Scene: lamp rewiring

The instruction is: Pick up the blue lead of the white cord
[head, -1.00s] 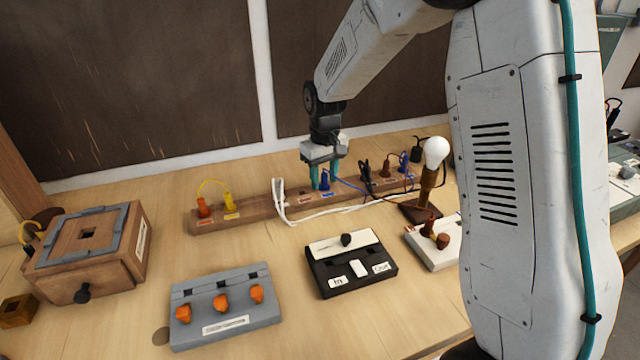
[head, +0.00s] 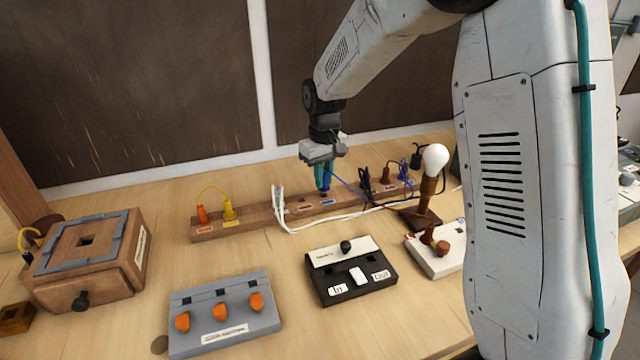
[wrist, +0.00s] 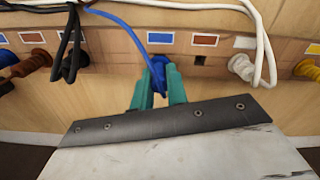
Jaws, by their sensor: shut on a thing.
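My gripper (head: 323,187) is low over the wooden terminal rail (head: 257,218), with its teal fingers closed on a blue plug. In the wrist view the blue plug (wrist: 158,68) shows between the two fingers, at the rail's face. I cannot tell whether it is still seated in its hole. A blue wire (wrist: 110,15) runs from this plug toward the black cords. The white cord (head: 300,226) loops in front of the rail. Whether the blue wire joins the white cord cannot be told. Another blue plug (head: 403,172) stands at the rail's right end.
Black plugs (head: 366,183) and a lamp with a white bulb (head: 435,158) stand to the right. Orange and yellow plugs (head: 228,209) stand at the rail's left. A wooden box (head: 120,262), a grey switch panel (head: 225,318) and a black-and-white panel (head: 350,270) lie in front.

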